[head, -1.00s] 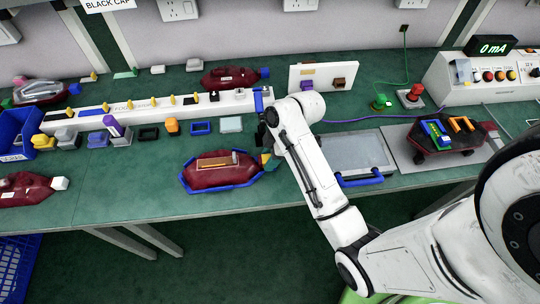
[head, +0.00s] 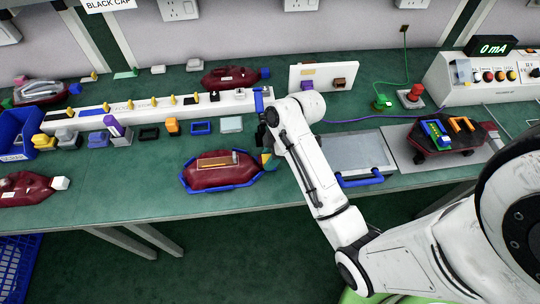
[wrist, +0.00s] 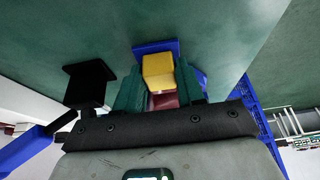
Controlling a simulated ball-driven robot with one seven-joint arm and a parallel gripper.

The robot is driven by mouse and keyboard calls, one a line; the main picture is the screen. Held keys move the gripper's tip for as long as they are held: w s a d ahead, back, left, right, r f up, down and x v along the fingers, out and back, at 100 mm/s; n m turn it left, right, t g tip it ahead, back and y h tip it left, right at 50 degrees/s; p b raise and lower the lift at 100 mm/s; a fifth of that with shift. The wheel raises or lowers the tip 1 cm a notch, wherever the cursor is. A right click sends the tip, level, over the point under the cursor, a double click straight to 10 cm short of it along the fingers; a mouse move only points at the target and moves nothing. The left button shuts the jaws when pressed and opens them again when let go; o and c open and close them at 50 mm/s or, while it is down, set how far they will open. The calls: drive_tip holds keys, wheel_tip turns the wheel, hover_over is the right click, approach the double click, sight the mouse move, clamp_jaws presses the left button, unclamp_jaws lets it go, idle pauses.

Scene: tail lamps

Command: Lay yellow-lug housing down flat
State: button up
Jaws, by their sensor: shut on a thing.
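The dark red housing (head: 205,178) lies at the bench's front middle in the head view, inside a blue rim (head: 218,188). Its clear window shows an orange-brown strip. At its right end are teal fingertips and a yellow lug (head: 264,157). In the wrist view the yellow lug (wrist: 158,72) sits between the two green fingers of my gripper (wrist: 157,90), which is shut on it. A little dark red (wrist: 163,100) shows below the lug and a blue piece (wrist: 155,47) behind it. I cannot tell whether the housing's underside fully touches the bench.
A white rail (head: 140,107) with yellow pegs and several small coloured blocks stand behind the housing. Other red housings lie at the back (head: 228,78) and front left (head: 25,188). A grey tray with a blue handle (head: 360,181) is right of my arm.

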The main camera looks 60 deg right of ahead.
drive_tip(key=shift+r+p, duration=1.6)
drive_tip(key=shift+p, duration=0.3)
drive_tip(key=shift+r+p, duration=0.8)
drive_tip(key=shift+p, duration=0.15)
drive_tip(key=shift+f, duration=0.1)
